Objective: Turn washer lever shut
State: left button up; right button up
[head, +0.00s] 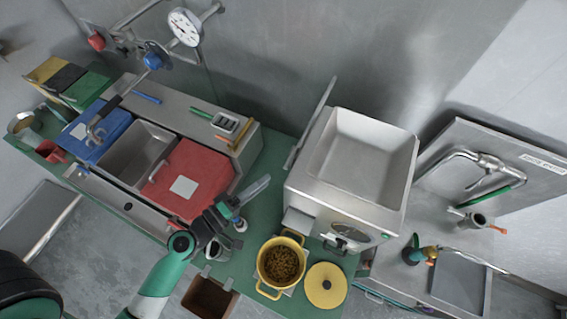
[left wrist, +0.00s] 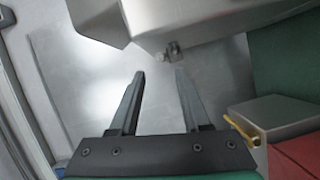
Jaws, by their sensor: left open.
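A steel sink unit (head: 459,200) with a tap (head: 484,160) stands at the right in the head view. A small green-and-orange fitting (head: 420,254) sits at its front left; I cannot tell whether this is the washer lever. My left gripper (head: 254,200) is open and empty, above the green counter between the red lid and the steel grinder, well apart from the sink. In the left wrist view its two fingers (left wrist: 161,72) are spread. A small metal fitting (left wrist: 173,52) shows beyond the fingertips on a grey steel body. My right gripper is out of view.
The steel grinder (head: 345,215) stands between my left gripper and the sink. A yellow pot of beans (head: 281,280) and a yellow lid (head: 326,285) are at its front.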

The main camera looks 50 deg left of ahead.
aim_at(290, 160)
pick_arm(q)
jog(key=w, duration=0.2)
jog(key=w+p, duration=0.1)
jog(key=w, duration=0.5)
jog(key=shift+w+a+f+p, duration=0.1)
jog(key=shift+w+f+p, duration=0.1)
jog(key=shift+f+p, duration=0.1)
grip_shut()
dwell(0.8)
